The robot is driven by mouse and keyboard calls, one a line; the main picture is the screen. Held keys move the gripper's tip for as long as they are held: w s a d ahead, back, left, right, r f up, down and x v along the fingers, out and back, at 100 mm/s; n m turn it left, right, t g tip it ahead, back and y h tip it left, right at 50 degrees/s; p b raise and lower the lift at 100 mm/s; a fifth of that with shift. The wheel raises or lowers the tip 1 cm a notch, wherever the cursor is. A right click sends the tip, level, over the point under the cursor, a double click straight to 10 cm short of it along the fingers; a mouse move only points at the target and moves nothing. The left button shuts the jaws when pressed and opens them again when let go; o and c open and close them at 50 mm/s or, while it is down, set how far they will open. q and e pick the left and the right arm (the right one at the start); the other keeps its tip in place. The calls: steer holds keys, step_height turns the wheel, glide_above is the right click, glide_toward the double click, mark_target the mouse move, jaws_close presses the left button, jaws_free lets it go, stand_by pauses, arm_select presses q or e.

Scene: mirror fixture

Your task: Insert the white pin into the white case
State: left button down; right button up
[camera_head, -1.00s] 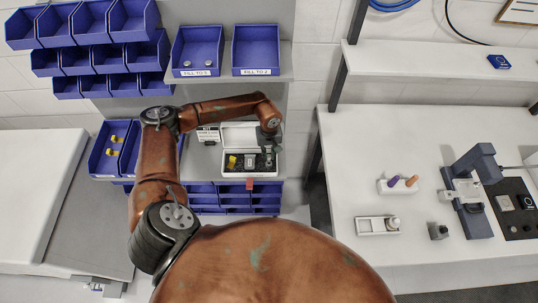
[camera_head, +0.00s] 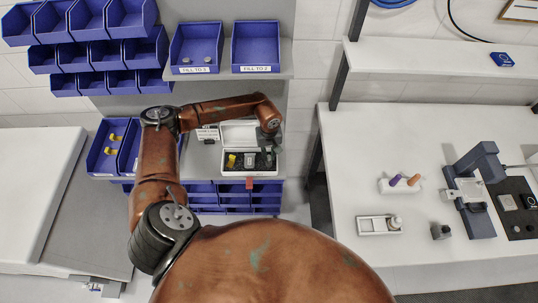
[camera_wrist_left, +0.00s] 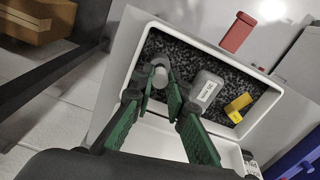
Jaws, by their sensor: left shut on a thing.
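The white case (camera_head: 250,173) stands open on the grey shelf, its lid (camera_head: 238,133) tilted back. In the left wrist view its white rim (camera_wrist_left: 133,75) surrounds dark speckled foam. My left gripper (camera_head: 267,148) is over the right part of the case. In the left wrist view my left gripper (camera_wrist_left: 160,88), with green fingers, is shut on a pale round piece, which looks like the white pin (camera_wrist_left: 160,74). The pin is at the foam; whether it is seated in a hole or just above it, I cannot tell. My right gripper is not in view.
Inside the case are a grey labelled block (camera_wrist_left: 203,92) and a yellow part (camera_wrist_left: 238,106). A red piece (camera_wrist_left: 237,32) is at the case's outer edge. Blue bins (camera_head: 196,47) are above. A white table (camera_head: 345,160) with several small devices is at the right.

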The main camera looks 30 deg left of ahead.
mark_target(269, 156)
arm_select(q)
steer(key=shift+f+b, duration=0.95)
steer(key=shift+f, duration=0.2)
steer(key=c, duration=1.8)
jaws_free()
steer(key=shift+r, duration=3.8)
